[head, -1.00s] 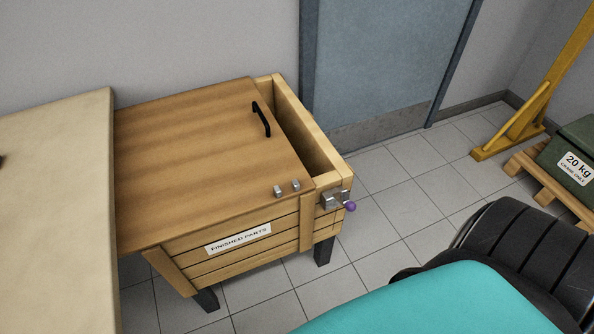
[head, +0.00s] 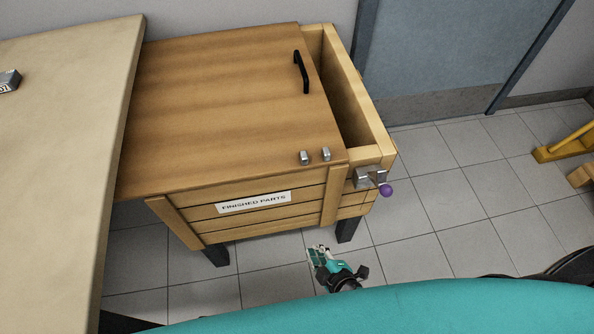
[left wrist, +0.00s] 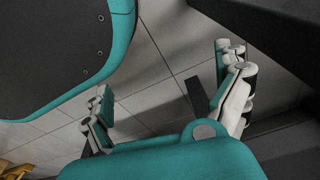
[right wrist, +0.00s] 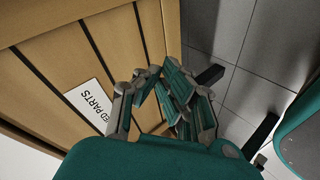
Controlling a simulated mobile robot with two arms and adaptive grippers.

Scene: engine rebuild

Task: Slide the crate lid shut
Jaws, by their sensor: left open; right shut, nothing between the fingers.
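The wooden crate lid (head: 215,95) lies flat on top of the crate (head: 270,215), which has a "FINISHED PARTS" label (head: 253,202). A gap shows along the crate's right side, so the lid is partly open. A black handle (head: 301,72) stands near the lid's right edge. A metal latch with a purple knob (head: 386,190) is on the crate's right front corner. My right gripper (head: 318,252) is shut and empty, low in front of the crate. My left gripper (left wrist: 165,85) is open and empty above the floor.
A pale table (head: 60,150) stands at the left, beside the lid's left end. A blue-grey door (head: 440,50) is behind the crate. A yellow stand foot (head: 562,145) is at the far right. Tiled floor is clear right of the crate.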

